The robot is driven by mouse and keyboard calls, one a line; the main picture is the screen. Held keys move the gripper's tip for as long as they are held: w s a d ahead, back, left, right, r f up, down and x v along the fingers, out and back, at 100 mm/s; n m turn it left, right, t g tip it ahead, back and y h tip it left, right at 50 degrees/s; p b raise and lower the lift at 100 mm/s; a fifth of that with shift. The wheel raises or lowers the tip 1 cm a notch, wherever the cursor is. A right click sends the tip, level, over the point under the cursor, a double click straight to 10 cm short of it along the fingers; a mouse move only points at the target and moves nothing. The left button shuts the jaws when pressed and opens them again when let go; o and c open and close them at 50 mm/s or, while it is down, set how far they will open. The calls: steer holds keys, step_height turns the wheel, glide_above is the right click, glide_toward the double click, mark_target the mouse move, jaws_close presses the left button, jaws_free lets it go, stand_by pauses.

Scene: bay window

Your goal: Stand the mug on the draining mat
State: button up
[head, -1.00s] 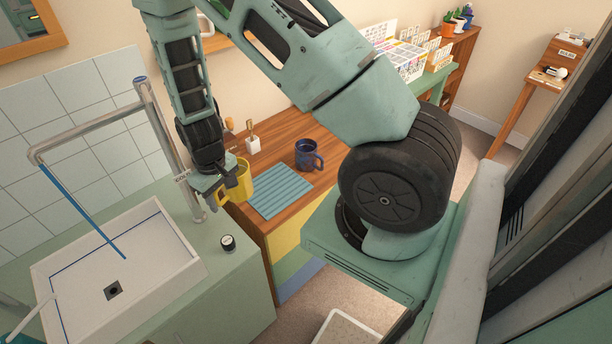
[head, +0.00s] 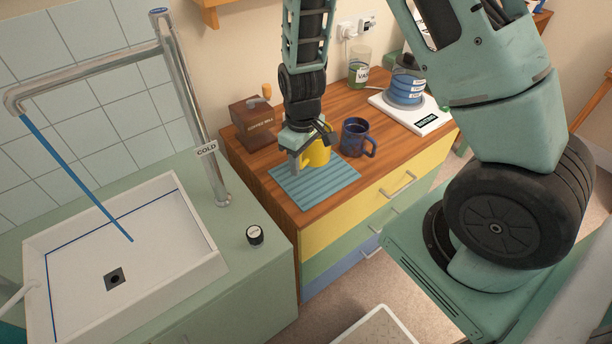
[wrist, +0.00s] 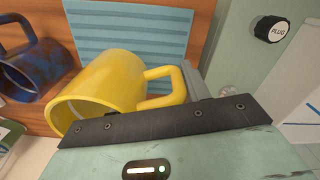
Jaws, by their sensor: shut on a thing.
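A yellow mug (head: 317,153) is in my gripper (head: 301,152), over the far right part of the blue ribbed draining mat (head: 312,190). In the wrist view the yellow mug (wrist: 120,85) looks tipped relative to the camera, its handle at the jaw, and the mat (wrist: 130,35) shows behind it. The gripper is shut on the mug. I cannot tell whether its base touches the mat; the arm and gripper hide part of it.
A dark blue mug (head: 358,138) stands close right of the mat. A coffee mill (head: 254,122) stands behind left, and a scale (head: 415,115) with blue-banded containers behind right. The sink (head: 130,250) and tap (head: 190,110) are left. The mat's front is clear.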

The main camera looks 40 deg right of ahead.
steer(key=shift+f, duration=2.85)
steer(key=shift+f, duration=0.1)
steer(key=o, duration=1.3)
steer(key=shift+f, duration=0.1)
step_height(320, 180, up, 12)
steer(key=s+a+r+n+y, duration=0.1)
steer(key=s+a+r, duration=0.55)
steer(key=a, duration=0.45)
steer(key=s+a+r+n, duration=0.1)
steer(key=s+r, duration=0.1)
steer(key=s, duration=0.2)
steer(key=s+a+r, duration=0.2)
steer(key=s, duration=0.3)
steer(key=s+a+r+n, duration=0.1)
steer(key=s+a+r, duration=0.1)
steer(key=s, duration=0.3)
steer(key=shift+s+a+r+n, duration=0.2)
steer(key=shift+s+r+n, duration=0.1)
steer(key=shift+r, duration=0.2)
